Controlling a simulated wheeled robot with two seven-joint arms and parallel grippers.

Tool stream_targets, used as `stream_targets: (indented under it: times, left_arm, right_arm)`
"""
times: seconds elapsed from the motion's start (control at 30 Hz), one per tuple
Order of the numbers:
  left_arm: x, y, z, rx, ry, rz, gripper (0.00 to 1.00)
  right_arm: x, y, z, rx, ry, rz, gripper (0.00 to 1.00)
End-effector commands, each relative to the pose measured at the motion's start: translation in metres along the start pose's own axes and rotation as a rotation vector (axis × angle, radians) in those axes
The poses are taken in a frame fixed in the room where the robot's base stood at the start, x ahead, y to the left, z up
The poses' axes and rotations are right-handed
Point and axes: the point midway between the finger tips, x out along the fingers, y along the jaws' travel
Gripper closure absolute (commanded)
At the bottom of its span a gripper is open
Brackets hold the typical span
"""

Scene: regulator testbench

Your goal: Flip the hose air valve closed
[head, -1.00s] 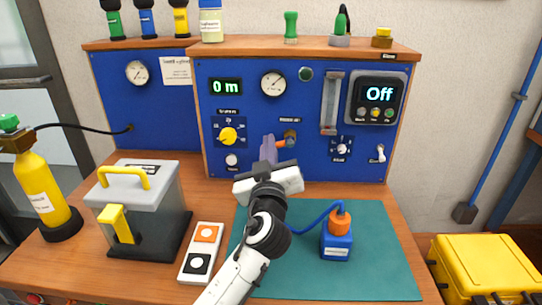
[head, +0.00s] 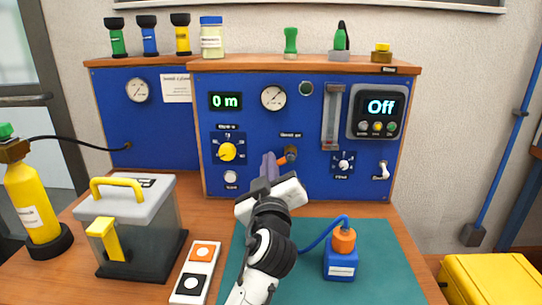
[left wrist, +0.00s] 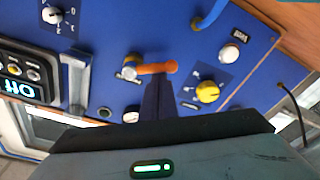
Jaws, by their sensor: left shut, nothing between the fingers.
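The hose air valve is a brass fitting (head: 291,152) on the blue panel, with an orange lever (head: 282,159) pointing left in the head view. In the left wrist view the orange lever (left wrist: 158,68) sticks out sideways from the brass valve body (left wrist: 130,68). My left gripper (head: 268,162) is shut and empty. Its fingers are beside the lever's free end, and in the left wrist view the fingertips (left wrist: 158,84) overlap that end. I cannot tell whether they touch. My right gripper is not in view.
A yellow knob (head: 227,152) and a white button (head: 231,177) are left of the valve. A blue bottle with an orange cap (head: 341,262) stands on the green mat (head: 386,260). A grey box with a yellow handle (head: 135,230) and a switch box (head: 198,272) are at left.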

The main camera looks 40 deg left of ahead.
Motion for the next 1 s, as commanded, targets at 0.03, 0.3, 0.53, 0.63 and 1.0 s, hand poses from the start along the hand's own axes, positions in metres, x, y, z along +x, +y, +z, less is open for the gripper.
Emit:
stream_targets:
  times: [0.03,0.3,0.53,0.63,1.0]
  left_arm:
    - [0.001,0.003,-0.004,-0.003,0.002,0.000,1.00]
    - [0.006,0.028,-0.046,-0.007,0.004,0.001,1.00]
    - [0.011,0.046,-0.076,-0.005,0.002,0.000,1.00]
    - [0.011,0.050,-0.083,-0.003,0.002,0.000,1.00]
    - [0.012,0.051,-0.085,-0.002,0.000,0.000,1.00]
  right_arm:
    - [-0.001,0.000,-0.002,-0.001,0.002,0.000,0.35]
    - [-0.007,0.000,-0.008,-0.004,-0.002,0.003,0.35]
    - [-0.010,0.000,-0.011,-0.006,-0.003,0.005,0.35]
    - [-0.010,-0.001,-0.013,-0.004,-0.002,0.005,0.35]
    - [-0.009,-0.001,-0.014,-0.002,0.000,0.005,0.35]
